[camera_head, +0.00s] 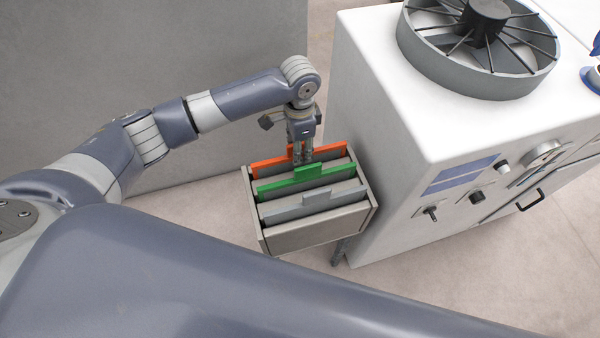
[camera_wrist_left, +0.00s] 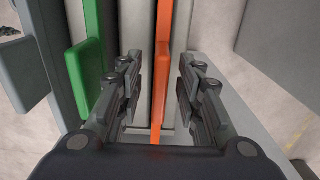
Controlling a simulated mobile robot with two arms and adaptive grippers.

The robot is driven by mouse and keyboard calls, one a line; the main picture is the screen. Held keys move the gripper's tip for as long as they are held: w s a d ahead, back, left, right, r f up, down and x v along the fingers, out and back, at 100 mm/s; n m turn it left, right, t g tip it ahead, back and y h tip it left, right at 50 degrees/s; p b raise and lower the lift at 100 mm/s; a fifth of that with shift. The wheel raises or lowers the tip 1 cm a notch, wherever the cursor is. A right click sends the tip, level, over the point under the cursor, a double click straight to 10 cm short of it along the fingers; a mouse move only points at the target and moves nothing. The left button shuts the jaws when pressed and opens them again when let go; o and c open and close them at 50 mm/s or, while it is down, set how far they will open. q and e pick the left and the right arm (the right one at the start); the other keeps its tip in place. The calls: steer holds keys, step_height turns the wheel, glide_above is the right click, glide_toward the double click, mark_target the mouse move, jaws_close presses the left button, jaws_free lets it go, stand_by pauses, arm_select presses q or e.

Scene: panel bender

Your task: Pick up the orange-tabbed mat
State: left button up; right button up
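The orange-tabbed mat (camera_head: 268,166) stands upright in the rearmost slot of a grey rack (camera_head: 318,234). In the left wrist view the orange mat (camera_wrist_left: 163,65) runs between the two fingers of my left gripper (camera_wrist_left: 161,95), with a gap on both sides. My left gripper (camera_head: 302,156) points down over the rack at the orange tab and is open. The fingers partly hide the orange tab in the head view. My right gripper is not in view.
A green-tabbed mat (camera_head: 285,183) and a grey-tabbed mat (camera_head: 310,203) stand in front of the orange one in the rack. A white machine (camera_head: 400,140) with knobs and a large round fan is close to the right. A grey wall is behind.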

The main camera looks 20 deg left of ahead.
arm_select(q)
steer(key=shift+f, duration=1.45)
steer(key=shift+c, duration=0.8)
steer(key=c, duration=0.4)
jaws_close()
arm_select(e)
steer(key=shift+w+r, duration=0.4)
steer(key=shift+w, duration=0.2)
arm_select(q)
steer(key=shift+w+r, duration=0.1)
steer(key=shift+r, duration=0.05)
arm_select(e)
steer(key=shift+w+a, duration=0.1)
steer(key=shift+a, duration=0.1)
